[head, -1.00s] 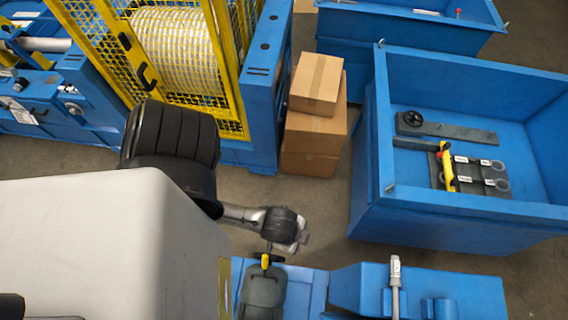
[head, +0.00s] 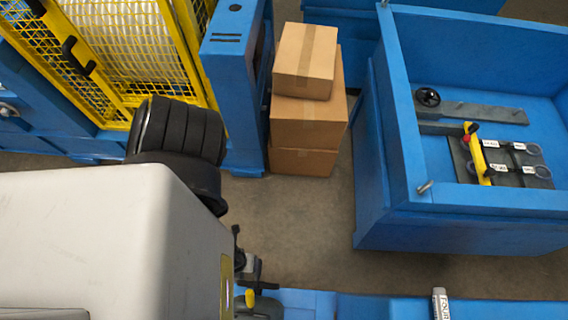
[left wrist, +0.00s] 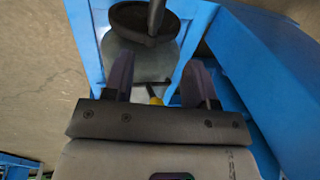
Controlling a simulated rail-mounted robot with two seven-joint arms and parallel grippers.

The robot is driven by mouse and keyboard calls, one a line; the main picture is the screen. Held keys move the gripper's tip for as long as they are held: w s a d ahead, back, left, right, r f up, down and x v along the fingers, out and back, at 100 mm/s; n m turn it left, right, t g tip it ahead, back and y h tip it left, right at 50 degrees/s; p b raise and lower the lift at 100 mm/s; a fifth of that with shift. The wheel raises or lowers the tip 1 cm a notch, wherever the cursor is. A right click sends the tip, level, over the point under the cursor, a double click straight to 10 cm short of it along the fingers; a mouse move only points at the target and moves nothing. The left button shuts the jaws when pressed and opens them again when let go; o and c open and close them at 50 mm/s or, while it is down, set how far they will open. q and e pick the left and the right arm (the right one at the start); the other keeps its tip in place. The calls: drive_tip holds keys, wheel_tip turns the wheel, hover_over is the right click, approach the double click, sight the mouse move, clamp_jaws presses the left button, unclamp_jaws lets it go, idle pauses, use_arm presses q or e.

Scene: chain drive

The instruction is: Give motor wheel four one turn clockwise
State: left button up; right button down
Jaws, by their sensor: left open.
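In the head view, a grey motor body (head: 258,306) with a yellow knob (head: 250,298) and a dark bar-shaped part above it shows at the bottom edge, partly cut off. My left gripper (left wrist: 158,82) is open in the left wrist view. Its two fingers stand apart on either side of a small yellow part (left wrist: 154,98); I cannot tell whether they touch it. Beyond the fingertips is a dark round wheel (left wrist: 128,20) with a dark handle, on a grey body. In the head view my arm hides most of the left gripper. My right gripper is not in view.
A blue machine bed (head: 340,306) runs along the bottom, with a white label post (head: 441,303) reading "Four", cut off. A blue bin (head: 400,205) with tools stands at right. Cardboard boxes (head: 305,95) stand beside a yellow cage (head: 105,100). Bare floor lies between.

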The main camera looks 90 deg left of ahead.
use_arm(q)
drive_tip(key=f+b, duration=0.1)
drive_tip(key=f, duration=0.3)
drive_tip(key=w+f+b, duration=0.1)
drive_tip(key=f+b, duration=0.1)
drive_tip(key=f, duration=0.2)
drive_tip(key=w+f+b, duration=0.1)
drive_tip(key=f+b, duration=0.1)
drive_tip(key=f, duration=0.2)
drive_tip(key=shift+d+f, duration=0.1)
drive_tip(key=shift+f, duration=0.25)
drive_tip(key=shift+w+f+b, duration=0.1)
drive_tip(key=shift+f+b, duration=0.25)
drive_tip(key=shift+f, duration=0.3)
clamp_jaws()
